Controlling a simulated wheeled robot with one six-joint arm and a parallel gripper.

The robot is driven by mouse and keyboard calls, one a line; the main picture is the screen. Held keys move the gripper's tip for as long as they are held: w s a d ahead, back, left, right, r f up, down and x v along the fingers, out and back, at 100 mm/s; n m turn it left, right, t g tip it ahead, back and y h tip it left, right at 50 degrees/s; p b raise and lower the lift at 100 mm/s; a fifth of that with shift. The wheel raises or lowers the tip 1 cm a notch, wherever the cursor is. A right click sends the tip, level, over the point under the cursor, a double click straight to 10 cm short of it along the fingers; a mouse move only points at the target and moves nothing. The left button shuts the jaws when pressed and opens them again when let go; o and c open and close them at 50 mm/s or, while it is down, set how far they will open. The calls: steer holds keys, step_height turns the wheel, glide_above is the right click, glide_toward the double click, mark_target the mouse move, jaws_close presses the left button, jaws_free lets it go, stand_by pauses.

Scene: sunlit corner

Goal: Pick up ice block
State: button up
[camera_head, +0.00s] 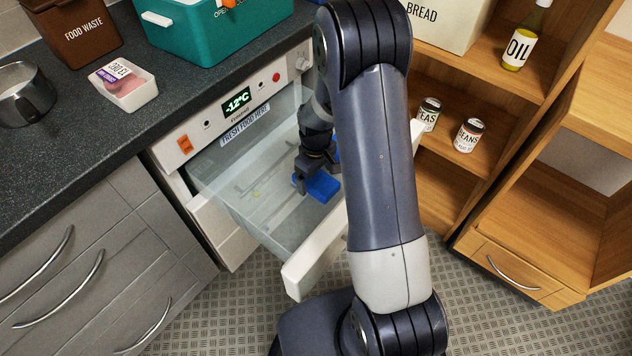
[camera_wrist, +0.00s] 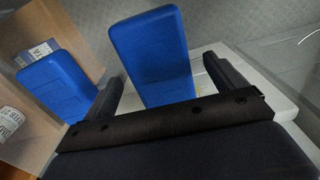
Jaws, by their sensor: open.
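A blue ice block (camera_head: 323,187) lies in the pulled-out clear freezer drawer (camera_head: 262,205). My gripper (camera_head: 306,176) is down inside the drawer at this block and hides part of it. In the wrist view the open fingers (camera_wrist: 163,70) stand on either side of the block (camera_wrist: 152,42), which reaches out beyond the fingertips. I cannot tell whether either finger touches it. A second blue block (camera_wrist: 56,84) lies to the left in the wrist view, outside the fingers. In the head view it is mostly hidden behind my arm.
The drawer's white front (camera_head: 314,264) and clear walls surround my gripper. The dark counter (camera_head: 60,150) holds a food waste bin (camera_head: 80,32), a teal box (camera_head: 205,35), a packaged white tray (camera_head: 125,88) and a metal pot (camera_head: 25,95). Wooden shelves (camera_head: 505,100) with cans stand right.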

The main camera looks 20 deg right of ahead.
step_height(320, 180, down, 2)
steer(key=c, duration=1.3)
steer(key=shift+o, duration=0.2)
steer(key=shift+r, duration=0.1)
